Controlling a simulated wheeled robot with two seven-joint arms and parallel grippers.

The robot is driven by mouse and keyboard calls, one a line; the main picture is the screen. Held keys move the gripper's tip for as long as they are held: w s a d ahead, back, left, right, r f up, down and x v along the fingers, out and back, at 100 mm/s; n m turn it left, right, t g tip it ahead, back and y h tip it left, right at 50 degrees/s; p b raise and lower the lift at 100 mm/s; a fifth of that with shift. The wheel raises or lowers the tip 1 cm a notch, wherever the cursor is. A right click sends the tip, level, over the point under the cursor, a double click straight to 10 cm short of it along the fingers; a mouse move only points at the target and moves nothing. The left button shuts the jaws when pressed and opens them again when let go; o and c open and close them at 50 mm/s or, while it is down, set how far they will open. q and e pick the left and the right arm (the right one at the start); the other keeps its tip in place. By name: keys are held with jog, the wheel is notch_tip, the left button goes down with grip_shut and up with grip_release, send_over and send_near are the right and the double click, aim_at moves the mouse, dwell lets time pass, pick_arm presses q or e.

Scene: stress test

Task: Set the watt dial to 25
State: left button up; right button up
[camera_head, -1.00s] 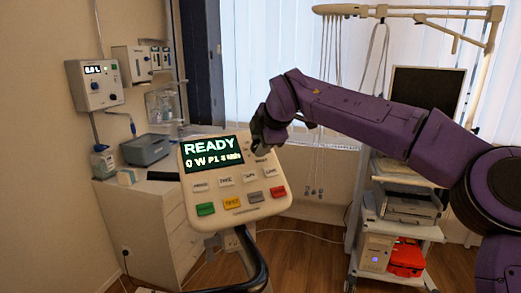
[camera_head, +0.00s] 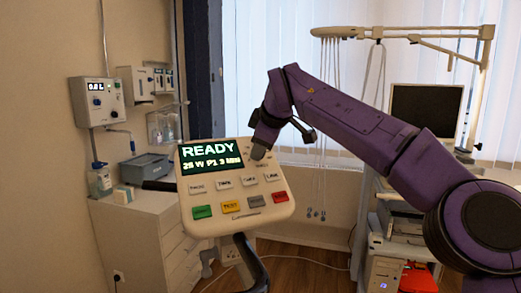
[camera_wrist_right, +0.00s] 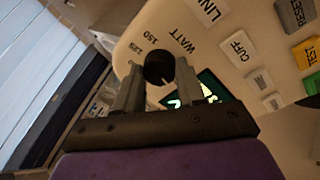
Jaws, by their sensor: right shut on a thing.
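The control panel (camera_head: 237,190) is a cream box with a dark display (camera_head: 213,161). The display shows READY and small text that looks like 25 W P1 3 MIN, slightly blurred. My right gripper (camera_wrist_right: 158,82) is shut on the dial, one finger on each side. In the head view my right gripper (camera_head: 262,148) covers the dial at the panel's upper right. My left gripper is not in view.
Green (camera_head: 202,212), yellow, grey and red buttons and a row of pale buttons lie below the display, near the gripper. A white cabinet (camera_head: 135,235) stands at left, a trolley (camera_head: 395,245) at right. A dark handlebar (camera_head: 255,265) is below the panel.

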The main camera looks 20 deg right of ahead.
jog(key=shift+a+f, duration=0.15)
jog(key=shift+f, duration=0.25)
jog(key=o, duration=1.1)
jog(key=shift+w, duration=0.1)
jog(key=shift+c, duration=0.2)
jog(key=shift+r, duration=0.1)
jog(key=shift+r, duration=0.2)
jog(key=b+v, duration=0.1)
jog(key=v, duration=0.9)
jog(key=shift+b, duration=0.3)
